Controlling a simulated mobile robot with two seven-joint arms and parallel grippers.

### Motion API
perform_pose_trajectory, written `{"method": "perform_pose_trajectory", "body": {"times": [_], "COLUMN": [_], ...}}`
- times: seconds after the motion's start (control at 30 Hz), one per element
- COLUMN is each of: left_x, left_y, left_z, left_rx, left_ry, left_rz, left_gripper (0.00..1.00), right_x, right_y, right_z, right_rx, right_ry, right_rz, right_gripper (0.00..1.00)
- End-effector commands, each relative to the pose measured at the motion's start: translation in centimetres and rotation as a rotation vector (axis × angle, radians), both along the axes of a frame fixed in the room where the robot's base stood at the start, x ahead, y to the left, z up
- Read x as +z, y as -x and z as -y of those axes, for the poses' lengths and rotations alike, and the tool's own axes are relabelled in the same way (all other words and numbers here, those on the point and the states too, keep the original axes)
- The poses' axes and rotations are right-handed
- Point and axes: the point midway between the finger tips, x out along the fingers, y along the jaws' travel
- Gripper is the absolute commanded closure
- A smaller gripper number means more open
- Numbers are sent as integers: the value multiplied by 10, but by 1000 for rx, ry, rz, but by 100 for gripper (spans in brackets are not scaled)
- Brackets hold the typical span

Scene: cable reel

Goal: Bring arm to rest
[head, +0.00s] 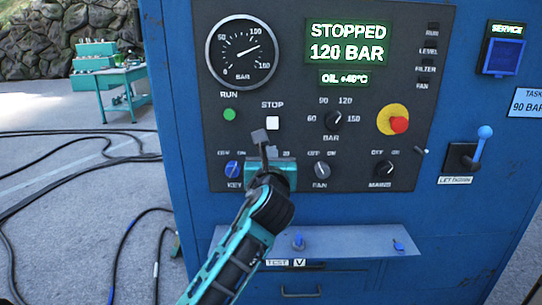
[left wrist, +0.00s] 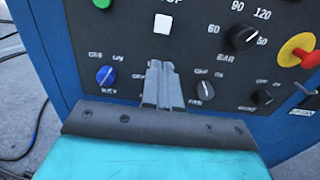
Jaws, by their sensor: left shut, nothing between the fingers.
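My left gripper (head: 262,140) is shut and empty in front of the dark control panel (head: 300,92), just below the white STOP button (head: 272,123). It also shows in the left wrist view (left wrist: 162,72), fingers together, below the white button (left wrist: 163,24). I cannot tell whether the fingertips touch the panel. My left arm (head: 240,245) reaches up from the bottom of the head view. The display (head: 347,42) reads STOPPED, 120 BAR. My right gripper is not in view.
The blue cabinet (head: 175,200) carries a gauge (head: 241,52), a red knob on yellow (head: 398,124), several rotary knobs and a blue-handled lever (head: 481,146). A shelf (head: 345,241) juts out below the panel. Cables (head: 70,165) lie on the ground at left, near a green workbench (head: 115,78).

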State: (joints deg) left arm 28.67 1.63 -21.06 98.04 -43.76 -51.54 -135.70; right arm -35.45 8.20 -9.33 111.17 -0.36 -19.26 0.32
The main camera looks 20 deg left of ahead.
Motion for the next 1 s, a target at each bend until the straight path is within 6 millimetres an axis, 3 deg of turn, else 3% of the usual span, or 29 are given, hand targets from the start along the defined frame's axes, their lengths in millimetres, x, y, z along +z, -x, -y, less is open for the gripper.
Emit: {"method": "perform_pose_trajectory", "body": {"times": [0.13,0.23,0.37,0.47,0.7,0.9,1.0], "left_x": [-4,-26,-84,-136,-240,-303,-324], "left_y": [1,5,23,48,125,203,242], "left_z": [0,0,2,4,6,4,2], "left_rx": [-3,-22,-55,-58,70,327,489], "left_ry": [16,114,410,719,1482,2098,2372], "left_rz": [-3,-14,-42,-71,-122,-107,-68], "left_gripper": [100,100,100,100,100,100,100], "right_x": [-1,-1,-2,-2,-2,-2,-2], "right_y": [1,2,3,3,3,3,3], "right_z": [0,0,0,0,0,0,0], "right_rx": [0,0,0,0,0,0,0], "right_ry": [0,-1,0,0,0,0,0], "right_rz": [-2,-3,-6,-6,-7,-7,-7], "right_gripper": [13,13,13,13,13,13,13]}}
